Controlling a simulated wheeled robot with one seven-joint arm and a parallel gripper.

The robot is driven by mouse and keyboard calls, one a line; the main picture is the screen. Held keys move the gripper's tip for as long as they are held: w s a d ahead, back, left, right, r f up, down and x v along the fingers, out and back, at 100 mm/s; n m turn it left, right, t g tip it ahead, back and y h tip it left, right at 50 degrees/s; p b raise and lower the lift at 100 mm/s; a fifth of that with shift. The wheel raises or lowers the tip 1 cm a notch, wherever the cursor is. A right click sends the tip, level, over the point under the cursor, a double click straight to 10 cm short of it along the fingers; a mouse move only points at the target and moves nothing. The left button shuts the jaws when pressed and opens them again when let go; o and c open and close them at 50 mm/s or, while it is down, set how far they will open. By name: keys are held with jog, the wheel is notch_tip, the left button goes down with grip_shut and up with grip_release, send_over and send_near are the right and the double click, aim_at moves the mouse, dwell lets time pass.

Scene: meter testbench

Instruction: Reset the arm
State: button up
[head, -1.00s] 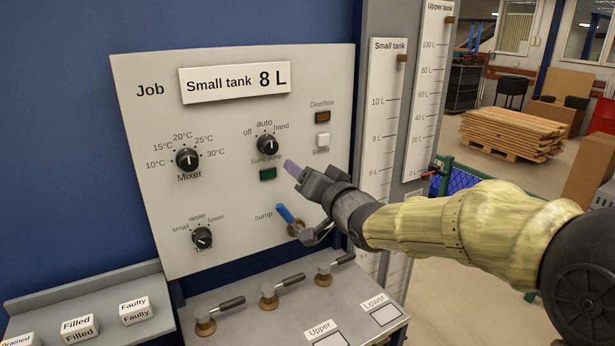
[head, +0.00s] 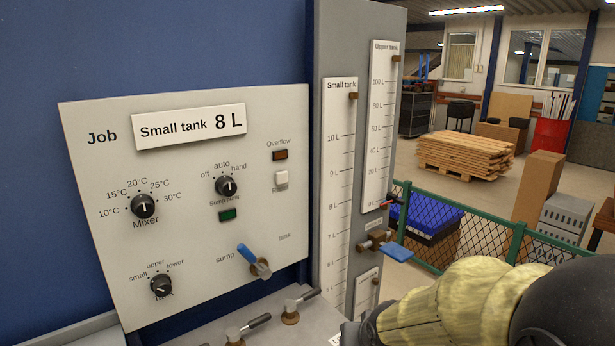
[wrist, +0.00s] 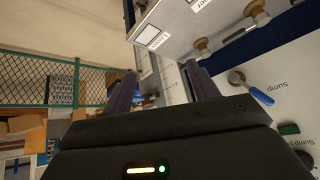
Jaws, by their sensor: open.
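My gripper (wrist: 160,92) shows in the wrist view with its two dark fingers apart and nothing between them. In the head view only part of my arm shows at the lower right, and the fingers are out of sight. The control panel (head: 100,230) stands to the left, with its "Small tank 8 L" sign (head: 190,126). Its blue-handled lever (head: 247,254) is tilted up and left toward "sump". The lever also shows at the right of the wrist view (wrist: 257,94), apart from the fingers.
A metal bench (head: 290,335) with small valves (head: 291,310) lies below the panel. Level scales (head: 338,200) stand beside it, with a blue-handled valve (head: 395,251) at their right. A green mesh fence (head: 480,228), a cardboard box (head: 537,190) and a wood stack (head: 465,158) are beyond.

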jog(key=s+d+f+g, duration=0.2)
jog(key=s, duration=0.3)
jog(key=s+d+f+g, duration=0.2)
jog(key=s, duration=0.4)
jog(key=shift+d+f+h, duration=0.15)
jog(key=shift+d+h, duration=0.05)
jog(key=shift+h, duration=0.2)
